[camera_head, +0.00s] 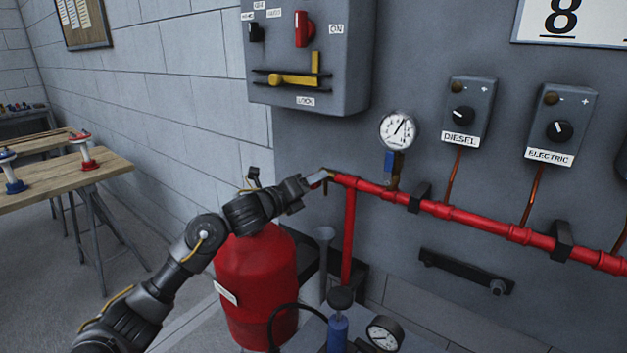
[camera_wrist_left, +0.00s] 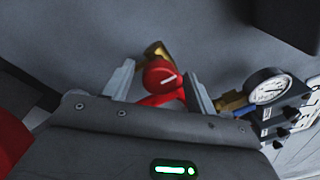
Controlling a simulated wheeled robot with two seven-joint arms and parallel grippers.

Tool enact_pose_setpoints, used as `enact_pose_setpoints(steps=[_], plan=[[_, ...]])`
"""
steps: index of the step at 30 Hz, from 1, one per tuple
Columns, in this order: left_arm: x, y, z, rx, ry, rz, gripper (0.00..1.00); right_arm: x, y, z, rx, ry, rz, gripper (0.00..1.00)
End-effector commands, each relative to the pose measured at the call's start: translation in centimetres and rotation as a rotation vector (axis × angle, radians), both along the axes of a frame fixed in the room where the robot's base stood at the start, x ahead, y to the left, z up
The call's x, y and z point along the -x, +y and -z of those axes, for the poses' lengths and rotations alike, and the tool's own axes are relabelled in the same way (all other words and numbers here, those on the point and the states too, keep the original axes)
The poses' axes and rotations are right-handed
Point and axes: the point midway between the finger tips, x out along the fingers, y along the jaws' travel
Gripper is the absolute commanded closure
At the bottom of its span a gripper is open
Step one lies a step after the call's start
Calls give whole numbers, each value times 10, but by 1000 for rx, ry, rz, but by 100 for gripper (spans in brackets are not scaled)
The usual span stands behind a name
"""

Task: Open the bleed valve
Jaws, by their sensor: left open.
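The bleed valve shows in the left wrist view as a round red knob (camera_wrist_left: 158,72) with a white mark and a brass part (camera_wrist_left: 155,49) behind it. It sits at the left end of the red pipe (camera_head: 470,218). My left gripper (camera_head: 318,178) is at that pipe end in the head view and hides most of the valve. In the left wrist view its fingers (camera_wrist_left: 160,84) are open, one on each side of the red knob. Whether either finger touches the knob I cannot tell. My right gripper is not in view.
A pressure gauge (camera_head: 398,130) with a blue-handled fitting stands on the pipe to the right. A red tank (camera_head: 256,285) is below my left arm. A grey switch box (camera_head: 350,60) hangs above. Diesel (camera_head: 468,110) and electric (camera_head: 560,128) control boxes are further right.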

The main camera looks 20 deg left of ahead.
Motion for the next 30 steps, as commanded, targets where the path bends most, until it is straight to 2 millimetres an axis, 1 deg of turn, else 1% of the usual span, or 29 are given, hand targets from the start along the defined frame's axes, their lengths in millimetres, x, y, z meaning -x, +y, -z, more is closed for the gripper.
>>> enact_pose_setpoints(steps=[4,13,23,30], plan=[[-8,-5,0,0,1,1,43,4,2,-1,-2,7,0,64],[-10,-5,1,-1,0,0,43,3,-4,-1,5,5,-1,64],[-10,-5,0,-1,0,0,86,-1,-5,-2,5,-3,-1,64],[-10,-5,0,17,8,0,87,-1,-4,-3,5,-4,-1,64]])
